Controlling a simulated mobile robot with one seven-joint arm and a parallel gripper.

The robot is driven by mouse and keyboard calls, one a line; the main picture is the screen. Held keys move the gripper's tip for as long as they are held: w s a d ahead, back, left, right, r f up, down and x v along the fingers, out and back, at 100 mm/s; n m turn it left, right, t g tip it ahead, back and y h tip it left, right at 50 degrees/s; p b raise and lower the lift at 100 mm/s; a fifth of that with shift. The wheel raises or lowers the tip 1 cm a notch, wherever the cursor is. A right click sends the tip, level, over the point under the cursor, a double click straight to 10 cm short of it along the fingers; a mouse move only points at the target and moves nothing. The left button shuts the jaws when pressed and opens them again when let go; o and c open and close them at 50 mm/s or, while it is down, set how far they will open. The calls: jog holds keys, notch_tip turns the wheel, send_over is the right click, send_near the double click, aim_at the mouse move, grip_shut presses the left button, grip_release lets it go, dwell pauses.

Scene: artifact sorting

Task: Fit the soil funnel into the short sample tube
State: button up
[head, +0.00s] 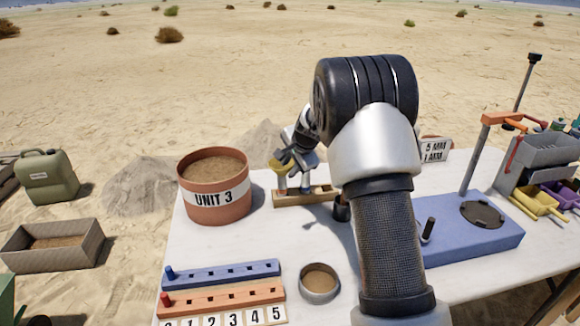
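A wooden rack (290,199) stands on the table right of the large orange pot, with two slim tubes upright in it. The left tube (281,183) is pale with a tan tint. The right tube (305,181) is partly covered by my arm. A yellowish flared piece (281,166), which looks like the soil funnel, is at the top of the left tube and against my gripper (287,160). My gripper reaches down over the rack from the right. Its fingers are small and partly hidden, so I cannot tell whether they grip the piece or whether it is seated in the tube.
The "UNIT 3" pot (213,200) of soil stands close left of the rack. Blue (222,274) and orange (222,299) peg strips and a small round soil dish (319,281) lie in front. A blue base (465,243) with a post stands right. The table's middle is clear.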

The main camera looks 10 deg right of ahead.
jog(key=p+v, duration=0.2)
jog(key=v, duration=1.5)
jog(key=shift+r+p, duration=0.2)
jog(key=shift+p, duration=0.1)
jog(key=shift+s, duration=0.2)
jog(key=s+a+r+n, duration=0.2)
jog(key=s+r+n, duration=0.1)
jog(key=s, duration=0.6)
jog(key=s+a+r+n, duration=0.2)
jog(key=s+r+n, duration=0.15)
jog(key=s, duration=0.55)
jog(key=s+f+n+g+h, duration=0.1)
jog(key=s+f+n, duration=0.15)
jog(key=s, duration=0.55)
jog(key=s+f+n, duration=0.1)
jog(key=s+n, duration=0.3)
jog(key=s, duration=0.5)
notch_tip(320, 180, up, 17)
jog(key=p, duration=1.6)
jog(key=shift+s+d+f, duration=0.15)
jog(key=shift+s+d, duration=0.05)
jog(key=shift+s, duration=0.05)
